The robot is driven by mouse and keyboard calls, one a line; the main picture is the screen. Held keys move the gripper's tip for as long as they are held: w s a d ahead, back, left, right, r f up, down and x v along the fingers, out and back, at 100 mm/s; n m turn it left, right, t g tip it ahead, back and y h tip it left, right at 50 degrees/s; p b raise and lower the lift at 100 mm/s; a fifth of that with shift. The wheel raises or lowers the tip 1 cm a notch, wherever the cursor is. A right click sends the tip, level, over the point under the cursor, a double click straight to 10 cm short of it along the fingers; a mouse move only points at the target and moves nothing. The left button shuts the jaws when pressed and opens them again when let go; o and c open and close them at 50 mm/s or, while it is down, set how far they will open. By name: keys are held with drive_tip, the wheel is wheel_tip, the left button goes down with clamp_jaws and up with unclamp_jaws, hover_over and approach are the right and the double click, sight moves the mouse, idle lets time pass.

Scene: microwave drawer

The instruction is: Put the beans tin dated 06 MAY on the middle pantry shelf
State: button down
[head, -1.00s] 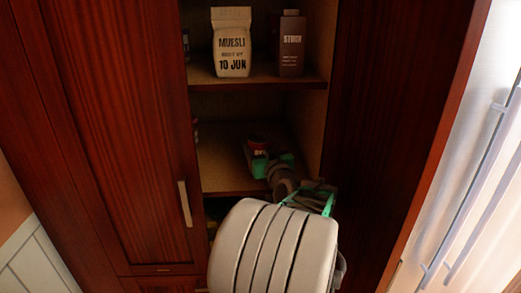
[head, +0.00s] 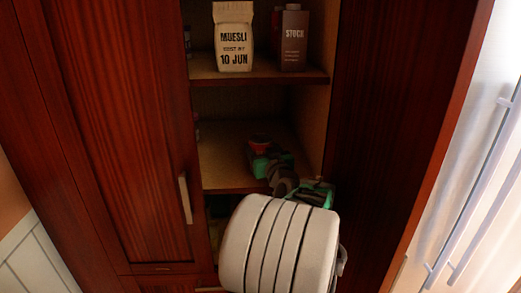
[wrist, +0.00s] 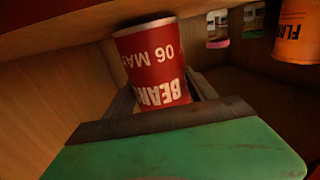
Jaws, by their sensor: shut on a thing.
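The red beans tin (wrist: 155,62) shows "BEANS" and "06 MA" upside down in the wrist view. My gripper (wrist: 160,95) is shut on it, one finger on each side. In the head view the tin (head: 260,139) is a small red shape inside the pantry, over the middle shelf (head: 225,165), with my green gripper (head: 262,158) at it. I cannot tell whether the tin touches the shelf. My arm hides the shelf's front right part.
The shelf above (head: 215,75) holds a muesli bag (head: 234,40) and a stock carton (head: 293,40). An orange container (wrist: 296,32) and smaller items show at the right of the wrist view. The shelf's left front is bare. A cabinet door (head: 115,130) stands left of the opening.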

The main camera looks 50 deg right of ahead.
drive_tip(key=shift+f+b, duration=0.25)
drive_tip(key=shift+b, duration=0.1)
drive_tip(key=shift+c, duration=1.1)
unclamp_jaws()
